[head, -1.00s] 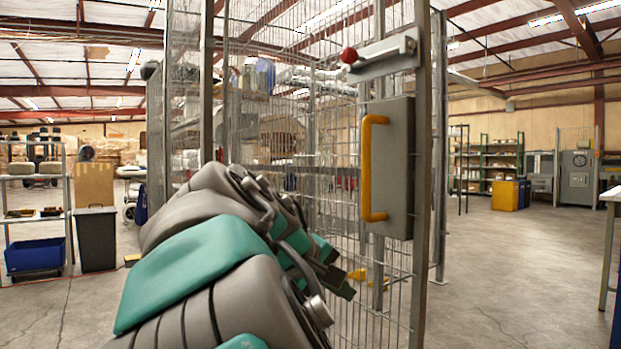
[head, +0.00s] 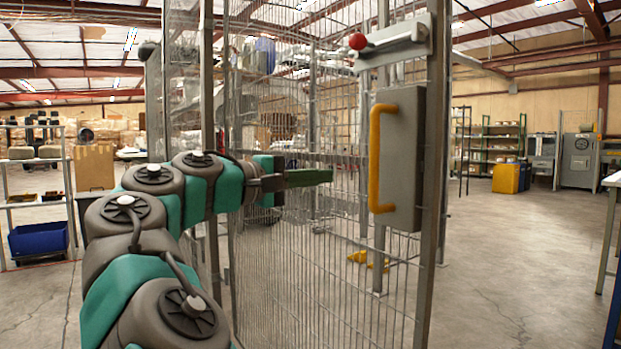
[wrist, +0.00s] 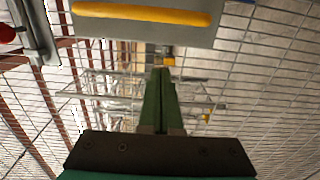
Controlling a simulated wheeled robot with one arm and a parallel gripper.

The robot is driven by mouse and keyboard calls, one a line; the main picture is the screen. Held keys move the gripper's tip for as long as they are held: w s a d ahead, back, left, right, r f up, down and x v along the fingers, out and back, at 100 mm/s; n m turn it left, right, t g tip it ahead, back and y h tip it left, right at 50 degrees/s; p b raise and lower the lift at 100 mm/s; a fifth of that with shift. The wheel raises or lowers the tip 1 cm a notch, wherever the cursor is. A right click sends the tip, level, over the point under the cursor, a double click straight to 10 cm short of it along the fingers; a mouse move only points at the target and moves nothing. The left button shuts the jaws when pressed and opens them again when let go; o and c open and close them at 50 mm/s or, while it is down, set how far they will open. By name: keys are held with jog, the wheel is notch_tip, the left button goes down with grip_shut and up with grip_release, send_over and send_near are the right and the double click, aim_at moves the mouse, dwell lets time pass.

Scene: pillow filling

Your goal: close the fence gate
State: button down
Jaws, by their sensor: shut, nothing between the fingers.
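The fence gate (head: 300,250) is a wire mesh panel in a grey metal frame, standing at an angle in the head view. It carries a grey lock box with a yellow handle (head: 376,158) and, above it, a bolt with a red knob (head: 357,41). My gripper (head: 331,175) is shut and empty, its green fingers pointing right, left of the handle and apart from it. In the wrist view the shut fingers (wrist: 160,72) point at the mesh, and the yellow handle (wrist: 140,14) crosses the top. Whether the fingers touch the mesh is unclear.
A shelf (head: 30,160) with a blue bin (head: 38,240) stands at the left. Yellow and blue bins (head: 509,178) and a grey cabinet (head: 578,160) stand far back right. The concrete floor (head: 510,270) right of the gate is clear.

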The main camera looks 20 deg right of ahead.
aim_at(358, 173)
jog(key=x, duration=0.9)
jog(key=shift+w+d, duration=0.1)
jog(key=shift+d, duration=0.1)
